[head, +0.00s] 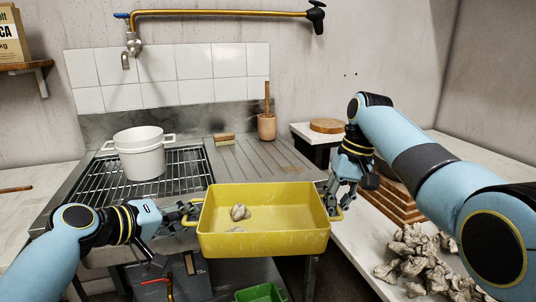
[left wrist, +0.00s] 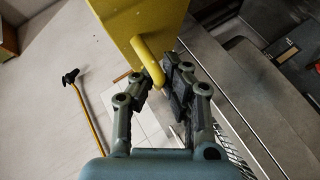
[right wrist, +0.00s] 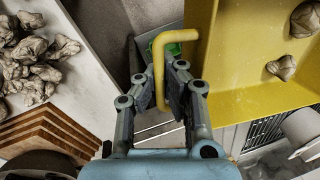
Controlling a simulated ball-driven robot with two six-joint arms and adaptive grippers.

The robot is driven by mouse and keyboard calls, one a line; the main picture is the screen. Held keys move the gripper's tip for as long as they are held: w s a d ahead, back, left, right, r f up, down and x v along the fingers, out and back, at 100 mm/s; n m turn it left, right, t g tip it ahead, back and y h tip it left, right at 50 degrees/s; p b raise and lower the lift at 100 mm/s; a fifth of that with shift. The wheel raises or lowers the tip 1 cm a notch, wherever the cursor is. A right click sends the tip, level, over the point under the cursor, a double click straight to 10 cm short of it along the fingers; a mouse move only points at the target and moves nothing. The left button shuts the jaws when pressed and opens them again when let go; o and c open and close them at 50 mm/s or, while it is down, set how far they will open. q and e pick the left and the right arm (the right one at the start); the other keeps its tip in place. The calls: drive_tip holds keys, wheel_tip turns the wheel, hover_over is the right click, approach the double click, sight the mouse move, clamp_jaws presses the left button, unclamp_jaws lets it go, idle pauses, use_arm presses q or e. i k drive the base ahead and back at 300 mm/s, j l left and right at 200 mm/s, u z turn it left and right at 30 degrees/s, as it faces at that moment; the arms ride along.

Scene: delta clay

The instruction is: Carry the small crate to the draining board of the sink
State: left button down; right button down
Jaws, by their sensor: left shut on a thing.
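The small yellow crate (head: 262,243) is held up level in front of the sink unit, with clay lumps (head: 239,212) inside. My left gripper (head: 191,213) is shut on the crate's left handle, which also shows in the left wrist view (left wrist: 150,62). My right gripper (head: 333,196) is at the right handle (right wrist: 158,65); in the right wrist view its fingers stand apart with the handle between them. The grooved draining board (head: 262,158) lies behind the crate, right of the rack; its front part is hidden by the crate.
A white pot (head: 140,158) stands on the wire rack (head: 185,165). Clay lumps (head: 412,258) and stacked wooden boards (head: 395,203) lie on the right worktop.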

sight(262, 162)
drive_tip(key=i, duration=1.4)
